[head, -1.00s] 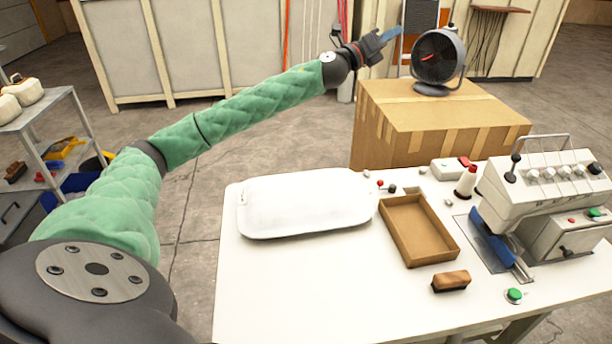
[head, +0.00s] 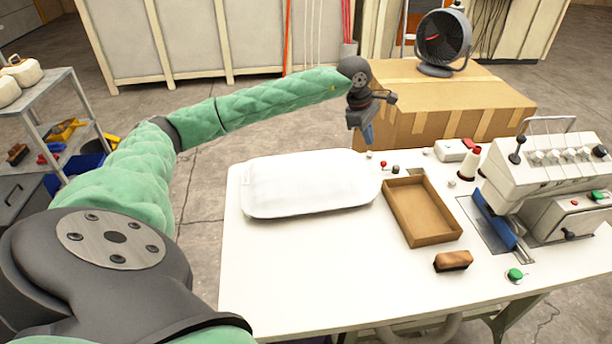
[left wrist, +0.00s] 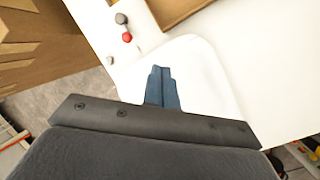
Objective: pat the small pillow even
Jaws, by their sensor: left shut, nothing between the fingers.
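The small white pillow (head: 308,184) lies flat on the white table, toward its back left. Its top looks smooth, with a rounded edge. My left gripper (head: 367,135) hangs fingers down above and behind the pillow's right end, apart from it. Its blue fingers are shut and empty. In the left wrist view the shut fingers (left wrist: 162,88) show in front of the pillow's end (left wrist: 205,75). My right gripper is not in view.
A cardboard tray (head: 421,211) and a brush (head: 453,261) lie right of the pillow. A sewing machine (head: 550,180) stands at the right. A large carton (head: 440,105) with a fan (head: 443,42) stands behind the table. The table front (head: 330,270) is clear.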

